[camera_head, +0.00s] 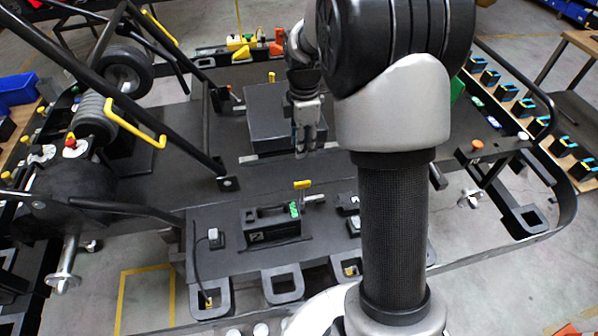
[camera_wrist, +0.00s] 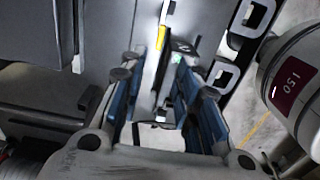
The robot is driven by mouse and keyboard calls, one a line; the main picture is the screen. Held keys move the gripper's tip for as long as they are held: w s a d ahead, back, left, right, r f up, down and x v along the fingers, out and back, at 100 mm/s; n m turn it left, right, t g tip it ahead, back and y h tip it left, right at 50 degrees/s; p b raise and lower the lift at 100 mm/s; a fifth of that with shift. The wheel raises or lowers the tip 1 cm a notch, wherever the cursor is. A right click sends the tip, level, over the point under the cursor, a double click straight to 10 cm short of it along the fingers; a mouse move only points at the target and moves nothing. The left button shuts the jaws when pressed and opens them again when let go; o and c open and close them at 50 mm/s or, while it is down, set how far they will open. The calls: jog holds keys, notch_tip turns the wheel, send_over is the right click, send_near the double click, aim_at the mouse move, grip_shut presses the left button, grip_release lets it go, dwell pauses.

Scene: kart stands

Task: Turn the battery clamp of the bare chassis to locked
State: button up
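The bare chassis (camera_head: 190,150) is a wide black kart floor that fills the middle of the head view. A black battery (camera_head: 272,228) with a green label sits in a holder on it. A small yellow handle (camera_head: 303,185), apparently the battery clamp's, stands just behind the battery by a pale metal rod. In the wrist view a yellow handle (camera_wrist: 161,38) shows just beyond and between the fingertips. My gripper (camera_head: 307,146) hangs pointing down, above and behind the handle. In the wrist view my gripper (camera_wrist: 158,68) has its blue-padded fingers apart, with nothing held. The clamp's lower part is unclear.
A dark grey box (camera_head: 272,115) stands on the chassis behind my gripper. Black frame tubes (camera_head: 180,110) and a yellow bent bar (camera_head: 130,120) rise at the left. A side table with several small blue-black items (camera_head: 525,108) is at the right. My arm hides the chassis's right middle.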

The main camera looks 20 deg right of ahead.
aim_at(303, 182)
notch_tip(303, 182, down, 16)
jog(key=b, duration=0.2)
jog(key=shift+b, duration=0.35)
jog(key=shift+c, duration=0.4)
grip_shut()
